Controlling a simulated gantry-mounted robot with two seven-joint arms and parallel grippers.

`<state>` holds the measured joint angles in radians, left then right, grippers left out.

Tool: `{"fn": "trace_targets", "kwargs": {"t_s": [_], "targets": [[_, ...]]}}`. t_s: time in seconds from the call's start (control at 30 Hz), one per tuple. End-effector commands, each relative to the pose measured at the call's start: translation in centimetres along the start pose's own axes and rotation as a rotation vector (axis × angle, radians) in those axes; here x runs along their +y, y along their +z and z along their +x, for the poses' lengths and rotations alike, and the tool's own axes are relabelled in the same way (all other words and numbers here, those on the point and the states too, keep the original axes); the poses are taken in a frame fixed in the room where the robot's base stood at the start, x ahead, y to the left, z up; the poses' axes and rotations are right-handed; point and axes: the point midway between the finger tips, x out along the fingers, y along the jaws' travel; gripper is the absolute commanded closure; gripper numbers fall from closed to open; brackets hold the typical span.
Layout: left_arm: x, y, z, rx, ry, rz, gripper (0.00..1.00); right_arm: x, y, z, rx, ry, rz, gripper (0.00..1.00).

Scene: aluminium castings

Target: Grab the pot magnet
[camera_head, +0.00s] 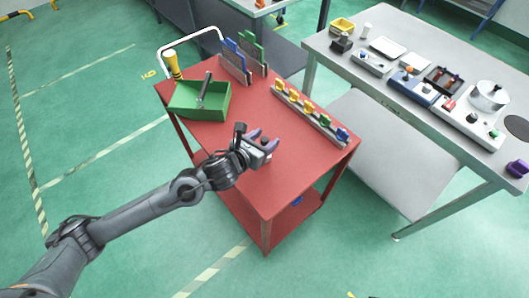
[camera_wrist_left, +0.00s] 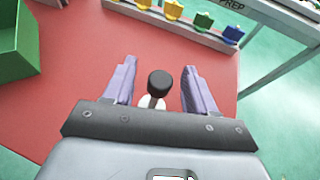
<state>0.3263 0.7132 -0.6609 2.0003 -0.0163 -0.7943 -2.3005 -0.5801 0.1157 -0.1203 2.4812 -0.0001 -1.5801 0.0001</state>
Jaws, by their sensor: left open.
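A small upright thing with a round black top and a whitish lower part, which I take to be the pot magnet (camera_wrist_left: 158,82), stands over the red cart top in the left wrist view. My left gripper (camera_wrist_left: 159,70) is open, with one purple finger on each side of it and gaps showing on both sides. Its lower part is partly hidden by the gripper body. In the head view my left gripper (camera_head: 263,140) is low over the middle of the cart, with a dark spot between its fingers. My right gripper is not in view.
The red cart (camera_head: 272,185) holds a green bin (camera_head: 185,112) with a grey bar in it, blue racks (camera_head: 235,68), green racks (camera_head: 252,50) and a rail of coloured pieces (camera_head: 308,107). The front of the cart is clear. A grey workbench (camera_head: 400,92) stands at right.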

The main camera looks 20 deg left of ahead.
Motion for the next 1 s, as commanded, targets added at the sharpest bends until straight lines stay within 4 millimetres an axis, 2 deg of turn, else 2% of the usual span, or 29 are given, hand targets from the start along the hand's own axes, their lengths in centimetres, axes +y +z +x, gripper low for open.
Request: {"fn": "trace_targets", "kwargs": {"t_s": [0.1,0.2,0.5,0.87,1.0], "targets": [[-0.1,-0.1,1.5,0.0,0.0,-0.002,0.44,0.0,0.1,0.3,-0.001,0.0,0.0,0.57],[0.0,-0.1,2.2,-0.001,0.0,0.0,0.44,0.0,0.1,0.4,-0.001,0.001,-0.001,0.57],[0.0,-0.1,2.5,0.0,0.0,0.0,0.45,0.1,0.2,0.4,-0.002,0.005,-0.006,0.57],[0.0,-0.1,2.4,0.0,0.0,0.0,1.0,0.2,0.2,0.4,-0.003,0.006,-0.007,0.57],[0.0,-0.1,2.4,0.0,0.0,0.0,1.0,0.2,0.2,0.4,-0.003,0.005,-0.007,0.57]]}}
